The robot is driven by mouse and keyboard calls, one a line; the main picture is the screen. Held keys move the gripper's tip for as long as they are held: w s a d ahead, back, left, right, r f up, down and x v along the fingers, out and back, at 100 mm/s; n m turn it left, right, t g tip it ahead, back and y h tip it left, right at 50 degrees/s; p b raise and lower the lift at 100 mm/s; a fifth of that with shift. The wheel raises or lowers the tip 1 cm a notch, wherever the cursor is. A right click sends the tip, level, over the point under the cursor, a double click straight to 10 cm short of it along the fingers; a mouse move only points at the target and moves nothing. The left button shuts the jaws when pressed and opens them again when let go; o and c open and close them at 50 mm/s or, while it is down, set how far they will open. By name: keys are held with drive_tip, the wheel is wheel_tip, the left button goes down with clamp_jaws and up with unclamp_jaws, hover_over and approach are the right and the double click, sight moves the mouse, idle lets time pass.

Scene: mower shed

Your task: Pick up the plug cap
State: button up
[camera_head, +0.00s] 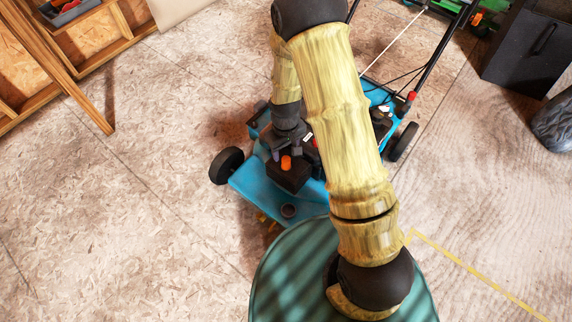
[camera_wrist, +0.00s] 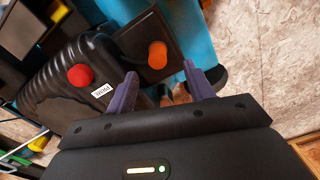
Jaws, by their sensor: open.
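An orange cylindrical cap (camera_wrist: 157,55), which looks like the plug cap, stands up from a dark square block on the blue mower (camera_head: 258,184). In the head view the orange cap (camera_head: 286,162) shows just below the end of my arm. My gripper (camera_wrist: 160,70) is open, its two purple fingers apart and empty. In the wrist view the cap appears just beyond the fingertips, between their lines; the exact gap is unclear. My arm hides part of the mower in the head view.
A red knob (camera_wrist: 80,76) sits on the black ribbed engine cover (camera_wrist: 50,95), left of the cap. A yellow knob (camera_wrist: 60,12) is farther off. A dark grey box (camera_head: 525,50) stands at upper right.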

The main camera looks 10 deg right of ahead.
sight(286, 159)
drive_tip(key=shift+f, duration=0.9)
drive_tip(key=shift+f, duration=0.1)
drive_tip(key=f+b, duration=0.4)
drive_tip(key=f, duration=0.1)
drive_tip(key=shift+w+d, duration=0.15)
drive_tip(key=shift+w, duration=0.05)
drive_tip(key=shift+c, duration=0.4)
clamp_jaws()
